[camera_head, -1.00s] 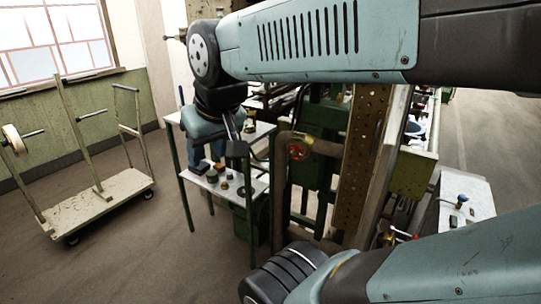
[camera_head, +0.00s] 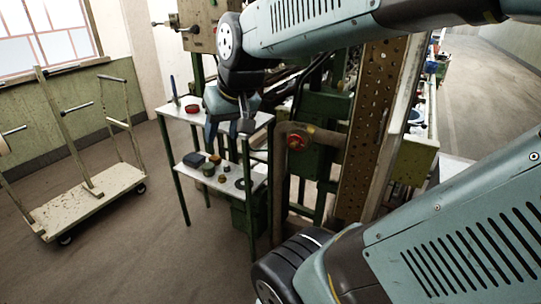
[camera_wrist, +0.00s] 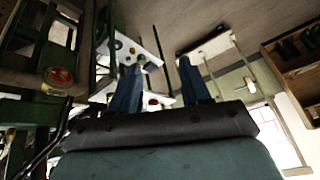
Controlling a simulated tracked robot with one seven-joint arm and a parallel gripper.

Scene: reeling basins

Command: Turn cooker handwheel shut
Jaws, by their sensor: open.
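A red handwheel (camera_head: 297,141) sits on a brown pipe bend on the green machine frame, right of the small table in the head view. In the wrist view it shows at the left (camera_wrist: 60,76). My gripper (camera_head: 224,132) hangs above the table, left of the handwheel and apart from it. In the wrist view its two blue fingers (camera_wrist: 166,85) stand apart with nothing between them. I cannot tell from here whether this red wheel is the cooker's.
A two-level table (camera_head: 178,111) holds a red dish (camera_head: 192,108) and several small pots below. A cart (camera_head: 100,205) stands at the left. A perforated brown post (camera_head: 372,130) rises right of the handwheel. Open floor lies between cart and table.

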